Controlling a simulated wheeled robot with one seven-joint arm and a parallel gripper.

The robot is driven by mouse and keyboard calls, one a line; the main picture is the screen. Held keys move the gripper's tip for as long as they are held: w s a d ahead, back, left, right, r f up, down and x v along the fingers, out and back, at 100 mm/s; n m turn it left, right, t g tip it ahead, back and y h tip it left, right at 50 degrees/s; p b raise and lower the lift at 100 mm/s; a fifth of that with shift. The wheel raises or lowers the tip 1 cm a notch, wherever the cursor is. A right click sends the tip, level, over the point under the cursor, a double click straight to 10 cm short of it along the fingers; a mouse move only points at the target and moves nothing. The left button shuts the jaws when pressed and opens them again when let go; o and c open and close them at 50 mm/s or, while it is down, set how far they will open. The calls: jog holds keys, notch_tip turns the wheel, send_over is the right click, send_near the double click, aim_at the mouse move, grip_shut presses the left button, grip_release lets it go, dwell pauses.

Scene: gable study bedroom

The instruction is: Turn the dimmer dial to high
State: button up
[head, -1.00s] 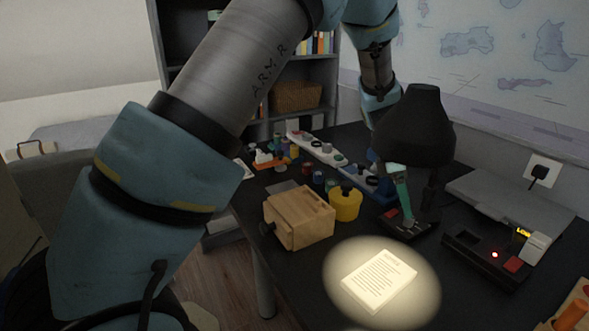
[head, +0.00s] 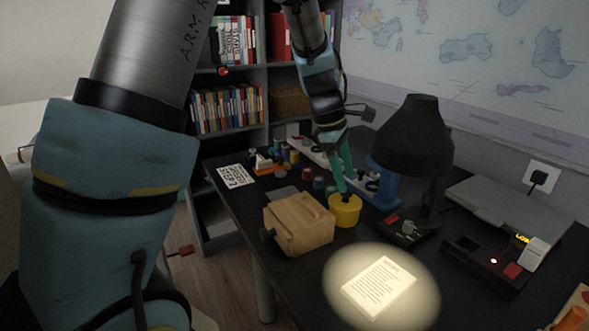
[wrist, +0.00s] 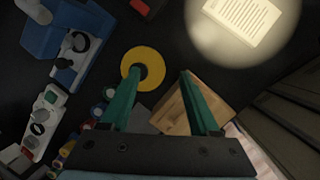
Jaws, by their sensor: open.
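My gripper (head: 343,188) is open, fingers pointing down, beside and above the yellow round pot. In the wrist view its two teal fingers (wrist: 160,100) stand apart with nothing between them. The desk lamp (head: 412,135) has a black shade and a dark base (head: 405,230) with a red button and a small knob. A blue unit (head: 386,187) behind the gripper carries a round dial, which shows in the wrist view (wrist: 75,45). No label shows which one is the dimmer dial. A dark box (head: 480,262) at right has a lit yellow display, seemingly "LOW", and a red light.
The yellow pot (head: 345,212) and a wooden box (head: 298,224) with a dark side knob stand below the gripper. A white panel (head: 308,146) with several knobs and small coloured jars lies behind. A lit paper block (head: 379,287) lies in front. The lamp shade overhangs the right side.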

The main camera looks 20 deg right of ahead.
jog(key=w+a+r+m+t+p, duration=0.1)
jog(key=w+a+m, duration=0.1)
jog(key=a, duration=0.9)
jog(key=shift+a+m+y, duration=0.2)
jog(key=shift+m+y, duration=0.2)
jog(key=shift+w+d+r, duration=0.1)
jog(key=shift+r, duration=0.05)
